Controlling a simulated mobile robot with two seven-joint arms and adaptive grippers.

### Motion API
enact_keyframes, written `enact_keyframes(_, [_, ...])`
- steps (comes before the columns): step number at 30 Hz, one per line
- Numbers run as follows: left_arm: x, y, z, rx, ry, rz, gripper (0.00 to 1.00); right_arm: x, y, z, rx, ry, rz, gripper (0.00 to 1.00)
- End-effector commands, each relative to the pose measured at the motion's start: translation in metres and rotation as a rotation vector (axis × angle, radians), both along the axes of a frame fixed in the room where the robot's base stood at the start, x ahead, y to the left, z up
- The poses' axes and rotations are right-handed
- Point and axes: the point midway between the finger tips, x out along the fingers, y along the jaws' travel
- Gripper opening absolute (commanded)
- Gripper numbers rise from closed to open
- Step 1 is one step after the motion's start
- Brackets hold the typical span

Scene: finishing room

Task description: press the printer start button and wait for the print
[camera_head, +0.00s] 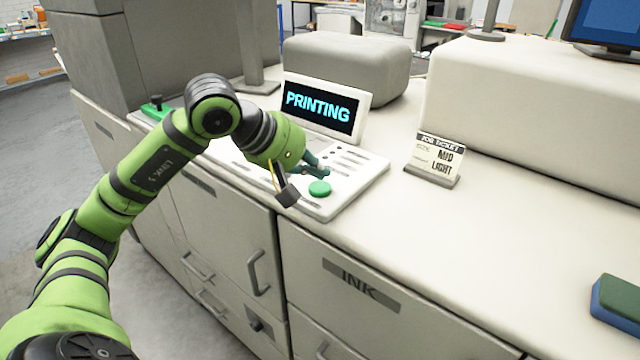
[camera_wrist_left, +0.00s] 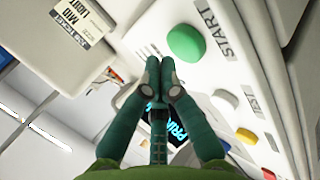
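The green round start button (camera_head: 319,188) sits on the white control panel (camera_head: 357,183). In the left wrist view the button (camera_wrist_left: 186,43) has the label START beside it. The printer screen (camera_head: 318,106) reads PRINTING in cyan letters; in the left wrist view it is partly hidden behind my fingers. My left gripper (camera_head: 318,168) is over the panel, just behind the button in the head view. In the left wrist view its dark green fingertips (camera_wrist_left: 162,68) are together with nothing between them, beside the button and seemingly apart from it. My right gripper is not in view.
A job ticket (camera_head: 437,156) reading MID LIGHT stands on the counter right of the panel. A green and blue block (camera_head: 617,302) lies at the far right. Grey housings rise behind. The counter between ticket and block is clear.

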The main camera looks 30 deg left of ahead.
Motion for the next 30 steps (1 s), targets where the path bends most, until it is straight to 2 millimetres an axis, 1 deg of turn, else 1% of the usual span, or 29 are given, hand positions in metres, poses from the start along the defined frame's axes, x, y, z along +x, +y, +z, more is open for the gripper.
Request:
enact_keyframes(15, [0.000,0.000,0.049,0.000,-0.001,-0.001,0.00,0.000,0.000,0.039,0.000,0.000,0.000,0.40])
enact_keyframes(30, [0.000,0.000,0.049,0.000,0.000,0.000,0.00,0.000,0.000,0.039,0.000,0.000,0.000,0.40])
